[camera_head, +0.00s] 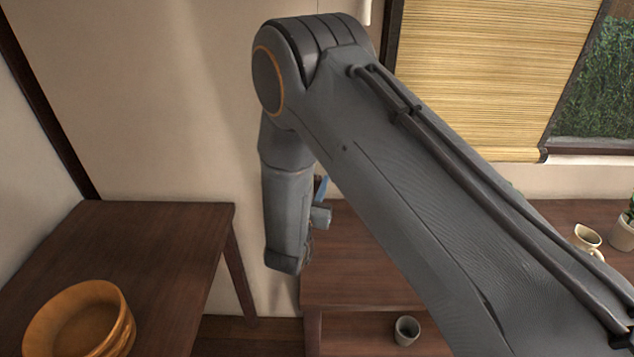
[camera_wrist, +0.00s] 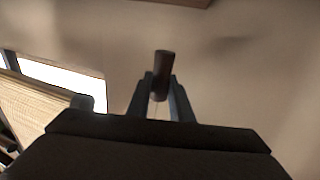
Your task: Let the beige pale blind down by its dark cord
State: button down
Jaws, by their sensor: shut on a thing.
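The beige blind (camera_head: 480,80) hangs over the window at the upper right in the head view, its lower edge near the sill. Part of it also shows at the lower left of the wrist view (camera_wrist: 35,112), beside a bright strip of window. My gripper (camera_wrist: 160,84) is shut on a dark cylindrical pull (camera_wrist: 162,60), which sticks out beyond the fingertips. A thin line, seemingly the cord, shows faintly between the fingers.
Stacked orange-brown bowls (camera_head: 85,318) stand on the dark table (camera_head: 165,235) at left. A grey cup (camera_head: 406,330) is low in the middle. A cream jug (camera_head: 587,238) and a potted plant (camera_head: 622,232) stand at right. Plain wall lies behind my gripper.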

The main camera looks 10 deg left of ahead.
jog(key=c, duration=1.6)
grip_release()
jog(key=shift+f, duration=0.35)
jog(key=shift+r, duration=0.1)
jog(key=s+b, duration=0.2)
jog(key=s, duration=0.6)
jog(key=shift+a, duration=0.1)
